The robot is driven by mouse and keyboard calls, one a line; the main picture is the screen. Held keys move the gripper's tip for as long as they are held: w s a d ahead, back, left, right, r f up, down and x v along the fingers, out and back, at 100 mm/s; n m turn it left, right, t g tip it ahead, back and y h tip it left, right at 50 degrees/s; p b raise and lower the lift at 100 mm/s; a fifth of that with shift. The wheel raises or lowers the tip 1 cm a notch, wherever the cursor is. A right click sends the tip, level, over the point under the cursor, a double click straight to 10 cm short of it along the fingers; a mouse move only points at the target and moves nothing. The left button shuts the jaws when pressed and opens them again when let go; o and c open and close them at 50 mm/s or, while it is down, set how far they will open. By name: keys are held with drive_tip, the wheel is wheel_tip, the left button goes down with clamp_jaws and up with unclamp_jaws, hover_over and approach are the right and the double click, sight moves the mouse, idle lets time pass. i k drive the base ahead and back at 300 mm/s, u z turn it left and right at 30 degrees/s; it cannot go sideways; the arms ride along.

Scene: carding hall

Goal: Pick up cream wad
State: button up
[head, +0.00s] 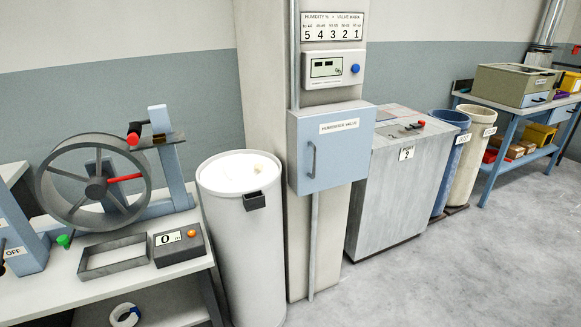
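A small cream lump (258,168), which looks like the cream wad, is at the top of the white drum (240,245), toward the right of its bright white top. It is small and pale against the white, so its exact shape is hard to tell. I cannot tell whether the white surface is a lid or a fill. My gripper is not in view.
A bench with a spoked wheel (44,190) and a counter box (181,246) stands left of the drum. A dark bracket (255,201) juts from the drum's front. A pillar with a blue cabinet (331,160) stands close on the right. Floor (450,270) is clear at the right.

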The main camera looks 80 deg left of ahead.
sight(258, 166)
drive_tip(key=i, duration=1.5)
drive_tip(key=u, duration=3.65)
drive_tip(key=i, duration=1.25)
drive_tip(key=z, duration=0.05)
